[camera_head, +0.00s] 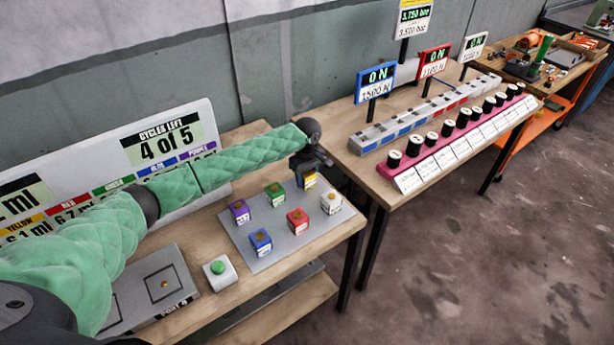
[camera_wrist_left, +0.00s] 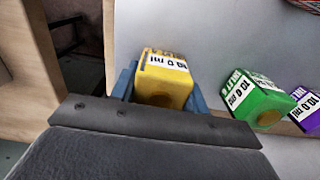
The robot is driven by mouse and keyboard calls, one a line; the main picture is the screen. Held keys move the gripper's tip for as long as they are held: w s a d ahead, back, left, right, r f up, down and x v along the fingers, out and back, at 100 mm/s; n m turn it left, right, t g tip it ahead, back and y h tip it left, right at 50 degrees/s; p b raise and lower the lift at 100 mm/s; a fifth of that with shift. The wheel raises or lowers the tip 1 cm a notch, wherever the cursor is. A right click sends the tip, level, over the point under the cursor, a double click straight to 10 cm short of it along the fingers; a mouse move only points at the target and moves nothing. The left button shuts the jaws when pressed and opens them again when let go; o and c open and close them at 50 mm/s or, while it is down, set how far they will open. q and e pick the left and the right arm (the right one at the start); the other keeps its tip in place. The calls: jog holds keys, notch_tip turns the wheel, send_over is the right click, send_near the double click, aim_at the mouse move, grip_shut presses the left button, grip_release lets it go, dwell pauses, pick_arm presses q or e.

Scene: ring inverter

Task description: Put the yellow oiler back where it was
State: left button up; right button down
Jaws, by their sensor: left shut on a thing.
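My left gripper (camera_head: 309,170) is shut on the yellow oiler (camera_head: 309,181), a small block with a white label, at the far right part of the grey plate (camera_head: 254,225). In the left wrist view the yellow oiler (camera_wrist_left: 164,82) sits between the blue fingers of the gripper (camera_wrist_left: 163,88). I cannot tell whether its base touches the plate. The green oiler (camera_head: 274,194) and white oiler (camera_head: 331,203) stand nearby. The gripper partly hides the yellow oiler in the head view. My right gripper is not in view.
Purple (camera_head: 239,211), blue (camera_head: 261,241) and red (camera_head: 297,221) oilers stand on the same plate. A green button box (camera_head: 219,272) and a marked grey port plate (camera_head: 178,270) lie to the left. A second table (camera_head: 357,172) with black knobs stands to the right.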

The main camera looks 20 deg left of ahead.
pick_arm(q)
jog(key=o, duration=0.8)
jog(key=shift+c, duration=0.2)
jog(key=shift+o, duration=1.4)
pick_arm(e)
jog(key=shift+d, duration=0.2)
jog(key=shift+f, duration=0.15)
pick_arm(q)
jog(key=shift+r, duration=0.25)
notch_tip(320, 180, up, 12)
jog(key=b, duration=0.3)
jog(key=shift+f, duration=0.2)
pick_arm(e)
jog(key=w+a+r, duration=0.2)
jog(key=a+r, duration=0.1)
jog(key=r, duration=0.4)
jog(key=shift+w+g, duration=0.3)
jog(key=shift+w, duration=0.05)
pick_arm(q)
jog(key=shift+f, duration=0.1)
